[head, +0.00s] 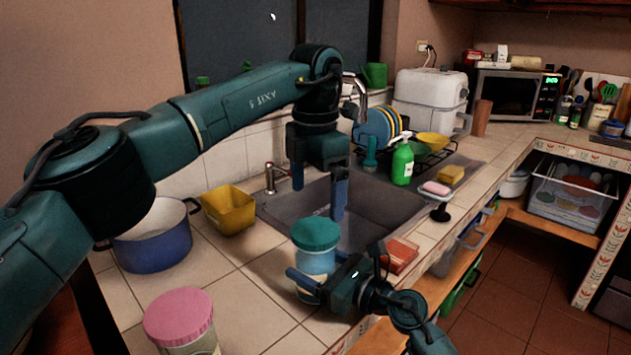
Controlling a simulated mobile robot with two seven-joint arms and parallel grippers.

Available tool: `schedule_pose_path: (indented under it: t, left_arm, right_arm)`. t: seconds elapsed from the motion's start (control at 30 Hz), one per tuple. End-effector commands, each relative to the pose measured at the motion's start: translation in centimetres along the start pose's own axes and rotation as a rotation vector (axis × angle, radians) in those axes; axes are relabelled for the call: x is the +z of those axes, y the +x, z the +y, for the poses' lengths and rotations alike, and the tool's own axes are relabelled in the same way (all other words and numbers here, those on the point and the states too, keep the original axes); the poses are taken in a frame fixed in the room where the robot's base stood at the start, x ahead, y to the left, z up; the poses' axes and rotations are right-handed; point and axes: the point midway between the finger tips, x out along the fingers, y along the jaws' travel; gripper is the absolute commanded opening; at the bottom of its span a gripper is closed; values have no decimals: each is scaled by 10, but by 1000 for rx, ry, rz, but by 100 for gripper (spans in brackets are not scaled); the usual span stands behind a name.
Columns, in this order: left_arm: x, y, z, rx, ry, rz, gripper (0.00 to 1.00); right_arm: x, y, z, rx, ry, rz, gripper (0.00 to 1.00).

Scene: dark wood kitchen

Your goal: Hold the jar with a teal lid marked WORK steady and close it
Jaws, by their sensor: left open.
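The jar (314,263) with a teal lid (316,234) stands upright on the tiled counter in front of the sink. The lid sits on top of the jar; I cannot tell how tightly, and no WORK marking is readable. My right gripper (318,277) comes in from the right, low down, with its blue fingers on either side of the jar body, shut on it. My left gripper (318,202) points down above and slightly behind the lid, open and empty, its two blue fingers apart and clear of the lid.
A pink-lidded jar (178,315) stands at the front left. A blue pot (152,245) and a yellow tub (229,210) are left of the sink (375,205). A red sponge box (399,255) lies right of the jar, near the counter edge. A green soap bottle (402,163) stands behind.

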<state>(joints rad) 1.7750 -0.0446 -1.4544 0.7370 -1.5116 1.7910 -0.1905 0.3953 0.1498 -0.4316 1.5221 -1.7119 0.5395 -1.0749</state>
Motion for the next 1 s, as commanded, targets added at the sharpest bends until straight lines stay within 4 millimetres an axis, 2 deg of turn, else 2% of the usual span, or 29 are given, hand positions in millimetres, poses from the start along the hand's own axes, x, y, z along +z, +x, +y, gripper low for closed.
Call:
schedule_pose_path:
  t: [0.1,0.2,0.4,0.8,1.0]
  left_arm:
    - [0,-6,0,-1,-239,0,97]
    - [0,-11,0,0,-399,0,97]
    - [0,-15,0,-1,-575,0,97]
    - [0,-14,0,-1,-599,1,97]
    - [-1,4,0,-1,-597,4,97]
  right_arm:
    - [-1,0,1,2,-1,3,7]
    - [-1,0,1,2,-1,3,7]
    - [-1,0,1,2,-1,3,7]
    - [-1,0,1,2,-1,3,7]
    - [-1,0,1,2,-1,3,7]
